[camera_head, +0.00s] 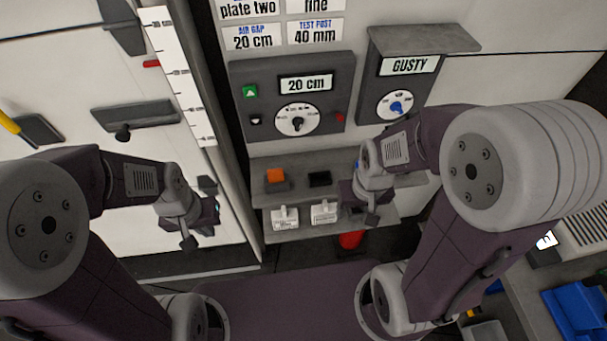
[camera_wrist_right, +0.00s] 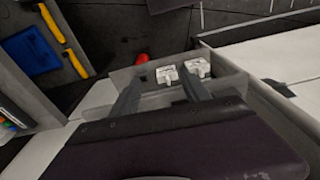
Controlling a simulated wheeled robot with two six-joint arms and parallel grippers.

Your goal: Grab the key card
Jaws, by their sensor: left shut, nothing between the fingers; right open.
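No key card can be told for certain. Two small white labelled pieces, a left one (camera_head: 285,217) and a right one (camera_head: 324,213), stand on the low grey shelf (camera_head: 345,228); their print is too small to read. In the right wrist view, two white pieces (camera_wrist_right: 167,75) (camera_wrist_right: 198,67) show just beyond my fingers. My right gripper (camera_head: 368,214) is open and empty, to the right of the white pieces; its two fingers (camera_wrist_right: 160,92) are spread in its wrist view. My left gripper (camera_head: 197,238) is shut and empty in front of the white panel at left.
An orange block (camera_head: 277,176) and a black block (camera_head: 320,179) sit on the shelf above. Dial boxes marked 20 cm (camera_head: 337,75) and GUSTY (camera_head: 428,92) hang higher. A red object (camera_head: 351,239) is below the shelf. A blue bin (camera_head: 578,308) is at lower right.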

